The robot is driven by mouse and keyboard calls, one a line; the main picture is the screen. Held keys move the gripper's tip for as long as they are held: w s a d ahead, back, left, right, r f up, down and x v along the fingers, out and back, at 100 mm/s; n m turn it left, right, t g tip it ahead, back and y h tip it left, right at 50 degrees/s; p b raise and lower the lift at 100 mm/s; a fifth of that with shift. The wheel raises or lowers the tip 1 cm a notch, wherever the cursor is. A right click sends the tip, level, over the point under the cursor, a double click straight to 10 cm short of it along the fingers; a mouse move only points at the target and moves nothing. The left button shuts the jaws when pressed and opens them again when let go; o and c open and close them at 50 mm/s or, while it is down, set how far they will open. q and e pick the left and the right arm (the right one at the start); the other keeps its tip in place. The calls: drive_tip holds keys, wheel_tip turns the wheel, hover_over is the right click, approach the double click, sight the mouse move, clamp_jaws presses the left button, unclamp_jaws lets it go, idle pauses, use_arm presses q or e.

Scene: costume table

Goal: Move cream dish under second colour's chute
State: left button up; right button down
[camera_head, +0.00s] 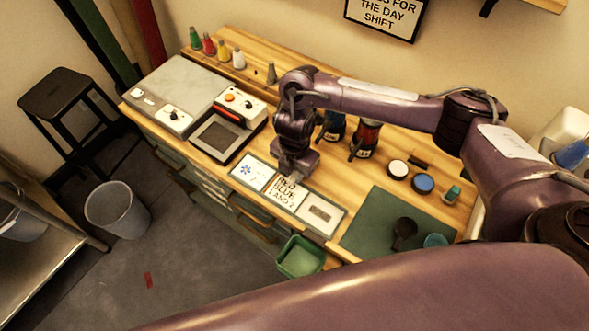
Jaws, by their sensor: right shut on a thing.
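My right gripper (294,163) points down over the table's front part, close above the printed cards. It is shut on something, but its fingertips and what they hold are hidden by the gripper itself. I cannot make out a cream dish for certain. Two dispensers stand behind and right of the gripper: one with blue on it (332,126), partly behind my arm, and one with red on it (365,138). Both have dark lower parts. A card reading "RED BLUE AND ?" (288,194) lies just below the gripper. My left gripper is out of view.
A white-topped round pot (397,169) and a blue-topped one (423,183) stand right of the dispensers. A dark scoop (404,231) lies on the green mat (372,223). A black-topped scale (217,136) is at left. A green bin (300,258) is at the front edge.

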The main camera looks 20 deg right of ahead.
drive_tip(key=shift+w, duration=0.1)
drive_tip(key=shift+w+d+f+b, duration=0.1)
drive_tip(key=shift+w+d+b, duration=0.25)
drive_tip(key=shift+d, duration=0.1)
drive_tip(key=w+d, duration=0.1)
drive_tip(key=w+d+b, duration=0.1)
drive_tip(key=shift+d+f, duration=0.1)
drive_tip(key=shift+d, duration=0.2)
drive_tip(key=shift+w+d+b, duration=0.3)
drive_tip(key=shift+w+d, duration=0.3)
drive_tip(key=shift+d, duration=0.2)
drive_tip(key=shift+p, duration=0.35)
idle(0.4)
drive_tip(key=shift+f+b, duration=0.35)
drive_tip(key=shift+f, duration=0.25)
idle(1.1)
drive_tip(key=c, duration=1.3)
unclamp_jaws()
